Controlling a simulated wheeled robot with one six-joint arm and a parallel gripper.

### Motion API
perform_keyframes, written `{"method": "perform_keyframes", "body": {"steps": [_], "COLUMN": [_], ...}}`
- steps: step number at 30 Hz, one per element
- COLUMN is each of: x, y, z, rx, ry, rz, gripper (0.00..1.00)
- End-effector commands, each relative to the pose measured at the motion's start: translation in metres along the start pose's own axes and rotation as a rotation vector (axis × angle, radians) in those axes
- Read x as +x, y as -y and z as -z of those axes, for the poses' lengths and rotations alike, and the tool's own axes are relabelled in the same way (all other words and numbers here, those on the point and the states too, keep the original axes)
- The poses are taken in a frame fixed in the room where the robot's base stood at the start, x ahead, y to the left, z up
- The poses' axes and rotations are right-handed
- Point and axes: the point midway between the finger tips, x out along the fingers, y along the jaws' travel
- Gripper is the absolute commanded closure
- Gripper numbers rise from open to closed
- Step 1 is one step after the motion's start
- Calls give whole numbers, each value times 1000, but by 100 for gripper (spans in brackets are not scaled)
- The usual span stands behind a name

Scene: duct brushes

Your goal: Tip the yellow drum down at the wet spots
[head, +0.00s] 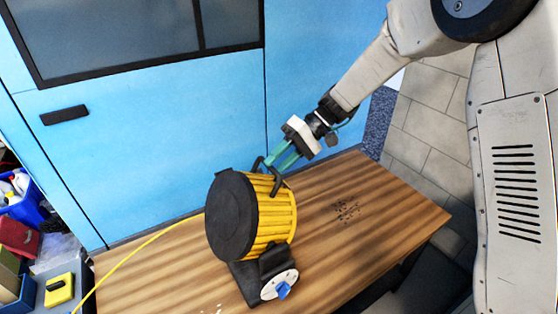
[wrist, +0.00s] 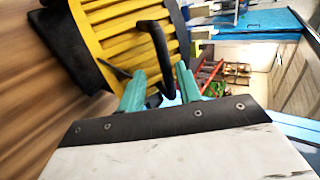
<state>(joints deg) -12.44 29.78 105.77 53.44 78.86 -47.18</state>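The yellow ribbed drum (head: 276,214) has black end discs and sits on a black base (head: 244,280) on the wooden table, its round face turned to the left front in the head view. It also shows in the wrist view (wrist: 115,32). A black handle (wrist: 158,50) sticks out from its upper side. My gripper (head: 278,162) is at this handle, its teal fingers apart with the handle bar between them; a gap shows in the wrist view (wrist: 160,80).
A white dial with a blue knob (head: 283,290) is on the base's front. A yellow cable (head: 150,241) runs left from the drum. The wooden table (head: 400,215) is clear around the dark spots. A blue wall (head: 150,130) stands close behind. Bins (head: 25,205) are at far left.

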Motion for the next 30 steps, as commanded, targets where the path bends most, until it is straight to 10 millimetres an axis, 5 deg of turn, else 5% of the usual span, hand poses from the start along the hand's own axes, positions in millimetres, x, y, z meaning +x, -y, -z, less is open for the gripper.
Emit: {"method": "perform_keyframes", "body": {"steps": [5,18,30], "x": [-8,-74,-79], "y": [1,-1,-1], "z": [1,0,0], "rx": [-2,2,4], "ry": [-1,-3,-1], "rz": [1,0,0], "gripper": [66,66,66]}}
